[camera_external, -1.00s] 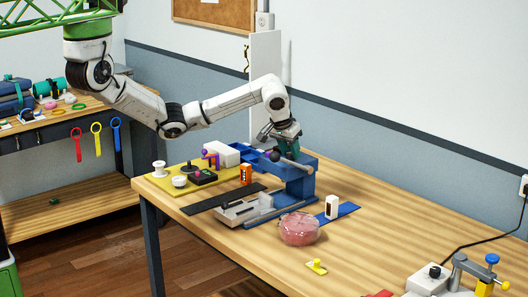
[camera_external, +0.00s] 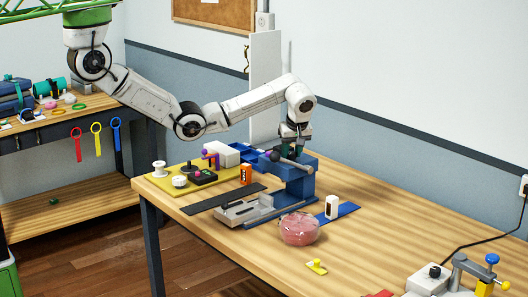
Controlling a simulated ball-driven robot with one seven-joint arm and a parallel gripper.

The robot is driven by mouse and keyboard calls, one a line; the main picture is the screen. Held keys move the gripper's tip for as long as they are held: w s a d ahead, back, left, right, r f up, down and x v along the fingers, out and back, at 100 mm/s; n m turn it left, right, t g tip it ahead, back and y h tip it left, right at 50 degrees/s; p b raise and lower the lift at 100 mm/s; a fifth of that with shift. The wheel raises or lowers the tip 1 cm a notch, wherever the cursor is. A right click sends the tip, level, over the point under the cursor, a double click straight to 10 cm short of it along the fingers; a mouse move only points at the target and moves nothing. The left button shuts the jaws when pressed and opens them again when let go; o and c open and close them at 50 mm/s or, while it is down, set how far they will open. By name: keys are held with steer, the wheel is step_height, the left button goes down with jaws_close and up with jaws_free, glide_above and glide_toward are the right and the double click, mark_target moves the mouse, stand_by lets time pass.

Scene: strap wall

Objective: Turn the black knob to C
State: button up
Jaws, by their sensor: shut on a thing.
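My gripper (camera_external: 294,151) points down at the top of the blue device (camera_external: 298,186) near the back of the table. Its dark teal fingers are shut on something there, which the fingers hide. A round black knob (camera_external: 273,156) sits at the left end of a light rod on this device, just left of my fingers. Another black knob (camera_external: 435,271) stands on a pale box at the front right, far from my gripper. I cannot tell which knob is the one with a C, as no letters are readable.
A yellow board (camera_external: 165,182) with several small parts lies left of the device. An orange box (camera_external: 246,174), a clear bowl of pink stuff (camera_external: 299,229) and a white block (camera_external: 332,207) stand nearby. The front middle of the table is mostly clear.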

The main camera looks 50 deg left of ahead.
steer(key=n+g+b, duration=0.1)
steer(key=n, duration=0.2)
steer(key=shift+w, duration=0.15)
steer(key=shift+n+g+y+b, duration=0.3)
steer(key=shift+n+g+b, duration=0.4)
steer(key=shift+n, duration=0.6)
steer(key=shift+w+r, duration=0.1)
steer(key=o, duration=1)
steer(key=shift+o, duration=0.2)
